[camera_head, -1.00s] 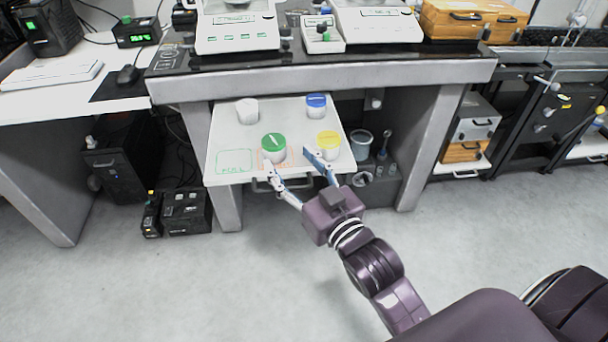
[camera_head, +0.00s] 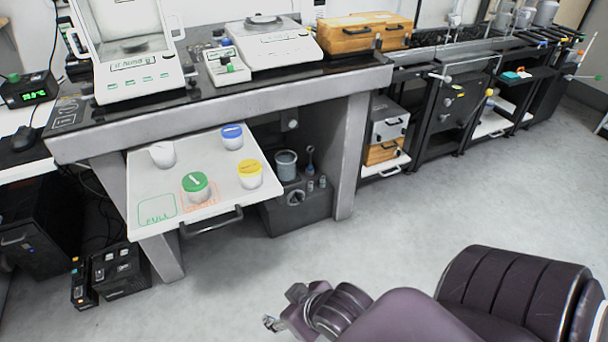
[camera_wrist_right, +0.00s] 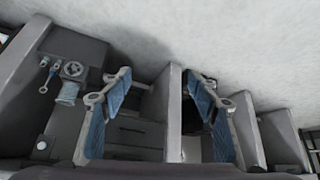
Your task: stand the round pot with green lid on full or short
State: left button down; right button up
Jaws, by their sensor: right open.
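The round pot with the green lid (camera_head: 197,187) stands upright on the white pull-out tray (camera_head: 140,180). It stands on the orange-outlined patch (camera_head: 203,206), whose lettering looks like "SHORT" and is partly hidden by the pot. The green-outlined patch marked FULL (camera_head: 157,209) is bare, to its left. My right gripper (camera_head: 270,322) is well away from the tray, low in the head view. In the right wrist view its two blue-padded fingers (camera_wrist_right: 160,112) are spread with nothing between them. My left gripper is out of view.
A white pot (camera_head: 162,154), a blue-lidded pot (camera_head: 232,137) and a yellow-lidded pot (camera_head: 250,174) also stand on the tray. The tray's handle (camera_head: 212,222) juts out in front. Balances (camera_head: 262,42) stand on the table above. The floor in front is clear.

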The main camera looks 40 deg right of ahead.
jog(key=s+f+g, duration=0.3)
jog(key=s, duration=0.4)
jog(key=shift+n, duration=0.3)
jog(key=shift+f, duration=0.1)
